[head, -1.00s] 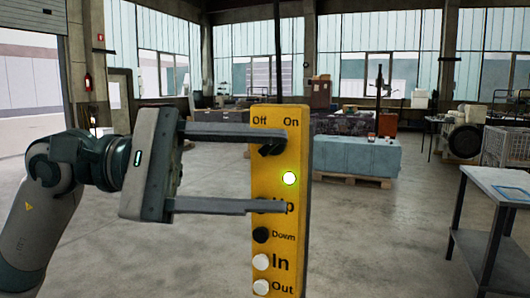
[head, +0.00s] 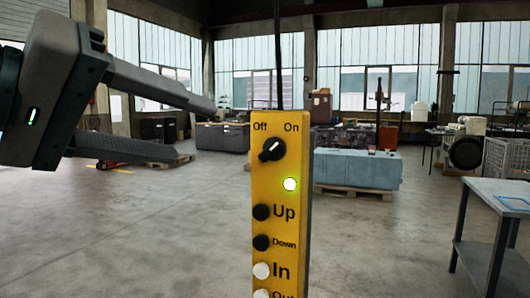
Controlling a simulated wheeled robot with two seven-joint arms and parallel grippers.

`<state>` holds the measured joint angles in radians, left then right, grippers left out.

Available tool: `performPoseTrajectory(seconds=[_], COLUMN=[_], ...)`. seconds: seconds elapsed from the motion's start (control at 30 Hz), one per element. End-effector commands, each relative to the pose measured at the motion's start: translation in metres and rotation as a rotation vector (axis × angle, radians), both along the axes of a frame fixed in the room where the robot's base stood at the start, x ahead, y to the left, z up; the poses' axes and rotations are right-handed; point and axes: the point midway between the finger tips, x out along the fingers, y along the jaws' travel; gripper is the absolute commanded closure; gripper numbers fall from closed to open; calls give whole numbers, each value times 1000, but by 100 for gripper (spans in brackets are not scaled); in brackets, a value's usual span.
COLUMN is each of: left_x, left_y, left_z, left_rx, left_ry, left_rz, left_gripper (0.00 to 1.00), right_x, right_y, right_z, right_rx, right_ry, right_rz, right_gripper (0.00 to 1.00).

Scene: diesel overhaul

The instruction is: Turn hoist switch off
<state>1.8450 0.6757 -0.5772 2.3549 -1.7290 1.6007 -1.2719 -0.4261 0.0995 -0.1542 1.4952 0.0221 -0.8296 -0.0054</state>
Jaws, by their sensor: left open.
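A yellow hoist pendant (head: 300,230) hangs upright from a cable in the middle of the head view. Near its top is a black rotary switch (head: 271,149) between the labels Off and On. Its white mark points up and to the right, toward On. Black buttons for Up and Down and white ones for In and Out sit lower. My left gripper (head: 200,132) is open and empty, left of the pendant and apart from the switch. My right gripper is not in view.
A grey table (head: 500,193) stands at the right. A blue-grey block (head: 357,167) rests on a wooden pallet behind the pendant. The floor around the pendant is clear.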

Motion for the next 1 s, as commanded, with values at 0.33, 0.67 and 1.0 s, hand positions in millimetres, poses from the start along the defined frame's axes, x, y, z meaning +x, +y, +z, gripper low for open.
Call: performPoseTrajectory(seconds=[0.33, 0.67, 1.0], left_x=[3, 28, 73], left_y=[-2, -23, -60], left_z=[-1, -9, -26], left_rx=[-1, -1, -2], left_ry=[4, 7, 8], left_rz=[-2, -4, -4], left_gripper=[45, 45, 45], right_x=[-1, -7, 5], right_y=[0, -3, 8], right_z=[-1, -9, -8], right_rx=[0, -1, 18], right_ry=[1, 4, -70], right_rz=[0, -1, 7], right_gripper=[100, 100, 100])
